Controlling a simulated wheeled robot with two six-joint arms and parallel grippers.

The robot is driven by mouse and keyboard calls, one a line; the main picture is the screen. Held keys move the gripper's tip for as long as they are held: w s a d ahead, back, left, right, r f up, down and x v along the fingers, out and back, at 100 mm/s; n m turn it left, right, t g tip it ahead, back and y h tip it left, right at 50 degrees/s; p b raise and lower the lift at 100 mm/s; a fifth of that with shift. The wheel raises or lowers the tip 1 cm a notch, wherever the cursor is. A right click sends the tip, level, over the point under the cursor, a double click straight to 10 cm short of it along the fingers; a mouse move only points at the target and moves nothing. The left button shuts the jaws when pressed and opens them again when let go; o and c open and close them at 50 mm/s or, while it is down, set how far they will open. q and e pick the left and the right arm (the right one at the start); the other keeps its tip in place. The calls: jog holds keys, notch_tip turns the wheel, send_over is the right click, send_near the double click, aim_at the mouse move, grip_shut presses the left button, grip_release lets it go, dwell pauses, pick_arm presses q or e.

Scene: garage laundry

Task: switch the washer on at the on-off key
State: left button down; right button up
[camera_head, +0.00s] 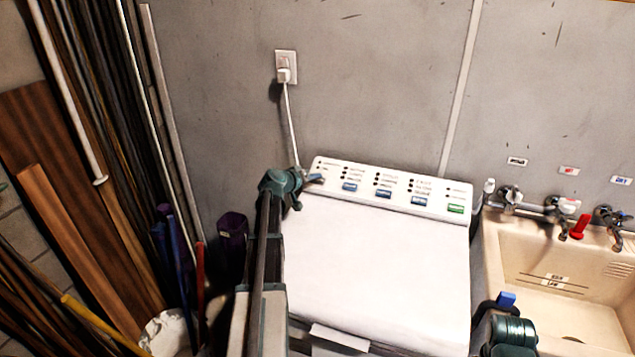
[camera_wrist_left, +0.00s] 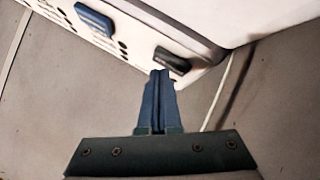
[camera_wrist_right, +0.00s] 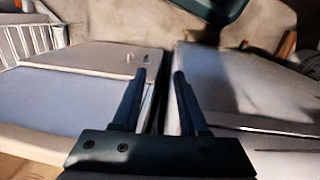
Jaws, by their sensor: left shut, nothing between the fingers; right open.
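The white washer (camera_head: 385,265) stands against the wall, its sloped control panel (camera_head: 400,178) along the back. The panel carries several blue keys (camera_head: 384,192) and a green key (camera_head: 455,209) at its right end. My left gripper (camera_head: 316,178) is shut and empty at the panel's left end. In the left wrist view its fingertips (camera_wrist_left: 160,76) are at the lower edge of a dark key (camera_wrist_left: 172,61); I cannot tell whether they touch. My right gripper (camera_wrist_right: 160,78) is open and empty, at the washer's right front side.
A sink (camera_head: 560,275) with taps (camera_head: 565,208) stands right of the washer. Wooden boards and poles (camera_head: 95,240) lean at the left. A plug (camera_head: 284,74) with a white cord is in the wall socket. The washer's top is clear.

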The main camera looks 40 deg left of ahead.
pick_arm(q)
jog(key=shift+w+f+b, duration=0.2)
jog(key=shift+f+b, duration=0.3)
jog(key=shift+b, duration=0.05)
dwell(1.4)
jog(key=shift+r, duration=0.1)
jog(key=shift+s+r+p, duration=0.15)
jog(key=shift+r+p, duration=0.4)
jog(key=shift+p, duration=0.2)
jog(key=shift+s+r, duration=0.1)
jog(key=shift+r, duration=0.1)
jog(key=r+p, duration=0.1)
jog(key=s+r+p, duration=0.1)
jog(key=r+p, duration=0.1)
jog(key=s+r+p, duration=0.1)
jog(key=p, duration=0.1)
jog(key=shift+d+r, duration=0.3)
jog(key=shift+d, duration=0.05)
jog(key=shift+w, duration=0.1)
